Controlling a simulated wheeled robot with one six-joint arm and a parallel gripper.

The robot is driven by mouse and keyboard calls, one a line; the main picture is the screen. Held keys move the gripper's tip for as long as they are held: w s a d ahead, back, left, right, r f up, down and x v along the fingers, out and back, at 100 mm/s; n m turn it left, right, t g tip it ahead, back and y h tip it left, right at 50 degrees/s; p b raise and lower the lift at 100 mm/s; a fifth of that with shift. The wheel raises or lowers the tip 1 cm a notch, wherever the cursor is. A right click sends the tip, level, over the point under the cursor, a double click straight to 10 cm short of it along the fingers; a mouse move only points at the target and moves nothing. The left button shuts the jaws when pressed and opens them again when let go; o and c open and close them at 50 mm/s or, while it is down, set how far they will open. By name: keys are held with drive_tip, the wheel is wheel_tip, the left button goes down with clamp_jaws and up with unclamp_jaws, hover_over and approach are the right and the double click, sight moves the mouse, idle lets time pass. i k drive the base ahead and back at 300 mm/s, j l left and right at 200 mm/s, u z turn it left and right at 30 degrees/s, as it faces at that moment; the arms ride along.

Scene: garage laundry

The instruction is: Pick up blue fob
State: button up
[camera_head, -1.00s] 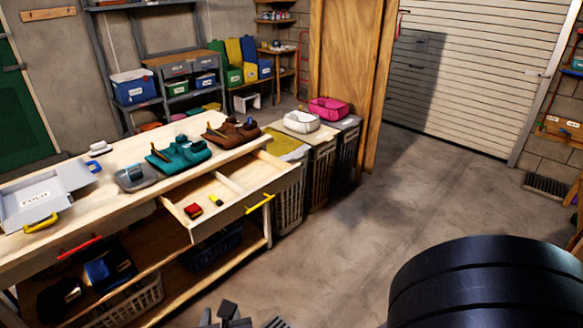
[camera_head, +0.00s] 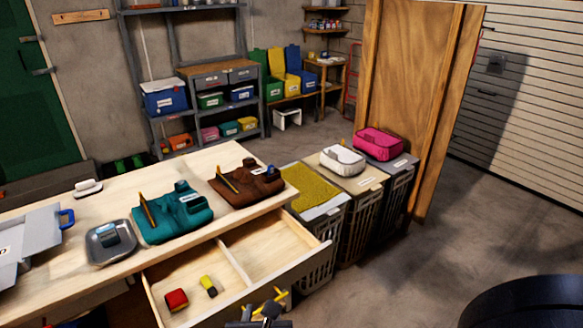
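I cannot make out a blue fob for certain. A small dark-blue spot shows on the right end of the brown tray (camera_head: 240,187) on the workbench, too small to identify. The open drawer (camera_head: 320,262) below the bench top holds a red item (camera_head: 176,299) and a yellow-and-black item (camera_head: 208,286) in its left compartment. The drawer's right compartment looks empty.
The bench (camera_head: 125,172) also bears a teal tray (camera_head: 172,215), a grey dish (camera_head: 110,242), a white item (camera_head: 88,187) and a grey folding board (camera_head: 25,240) with a blue handle. Hampers (camera_head: 330,225) stand to the right.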

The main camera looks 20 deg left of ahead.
sight(271, 171)
drive_tip(key=i+l, duration=0.1)
drive_tip(key=i, duration=1.95)
drive_tip(key=i+u, duration=0.15)
drive_tip(key=u, duration=0.25)
drive_tip(key=i+u, duration=0.2)
drive_tip(key=u, duration=0.15)
drive_tip(key=i+l+u, duration=0.1)
drive_tip(key=u, duration=0.3)
drive_tip(key=i, duration=0.05)
